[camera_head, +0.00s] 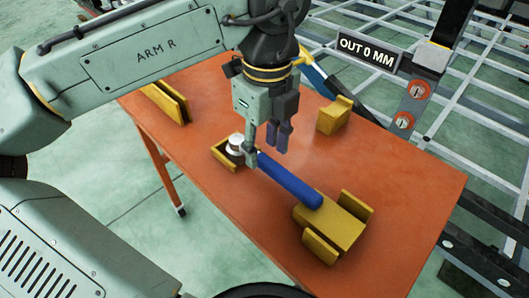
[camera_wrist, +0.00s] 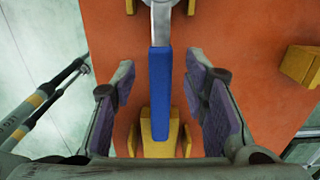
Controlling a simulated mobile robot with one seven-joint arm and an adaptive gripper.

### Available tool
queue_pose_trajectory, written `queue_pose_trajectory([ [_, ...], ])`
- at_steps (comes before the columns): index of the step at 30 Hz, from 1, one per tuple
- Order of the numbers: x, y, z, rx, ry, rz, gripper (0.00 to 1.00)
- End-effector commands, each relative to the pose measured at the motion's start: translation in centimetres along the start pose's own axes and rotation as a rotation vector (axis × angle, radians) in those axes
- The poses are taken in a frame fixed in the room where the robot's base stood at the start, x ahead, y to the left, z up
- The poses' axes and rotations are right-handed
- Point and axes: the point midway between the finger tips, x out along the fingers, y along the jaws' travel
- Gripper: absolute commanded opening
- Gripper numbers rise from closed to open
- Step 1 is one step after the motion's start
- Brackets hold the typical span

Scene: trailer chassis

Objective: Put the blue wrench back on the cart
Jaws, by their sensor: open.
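The blue wrench (camera_head: 290,182) has a blue handle and a silver head (camera_head: 236,143). It lies over the orange cart (camera_head: 410,185), its head at a small yellow holder (camera_head: 224,158) and its handle end at a larger yellow cradle (camera_head: 335,222). My gripper (camera_head: 266,152) is open at the handle's head end, seemingly just above it. In the wrist view the handle (camera_wrist: 160,95) runs between the spread fingers of my gripper (camera_wrist: 163,75), with a gap on each side. The silver head (camera_wrist: 162,12) is partly cut off at the top edge. I cannot tell the exact height gap.
A yellow slotted holder (camera_head: 166,101) stands at the cart's far left and a yellow block (camera_head: 334,115) at its back right. A metal chassis frame (camera_head: 480,115) with an "OUT 0 MM" display (camera_head: 367,52) stands behind the cart. The cart's right side is clear.

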Motion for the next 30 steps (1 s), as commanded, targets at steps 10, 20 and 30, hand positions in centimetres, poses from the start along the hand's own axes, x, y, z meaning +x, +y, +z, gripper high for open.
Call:
queue_pose_trajectory([
  [10, -7.7, -0.1, 0.0, 0.003, 0.002, -0.002, 0.41],
  [20, -10.2, 0.0, 0.0, 0.002, 0.001, 0.001, 0.41],
  [30, -10.7, -3.2, 0.5, -0.048, -0.019, -0.213, 0.41],
])
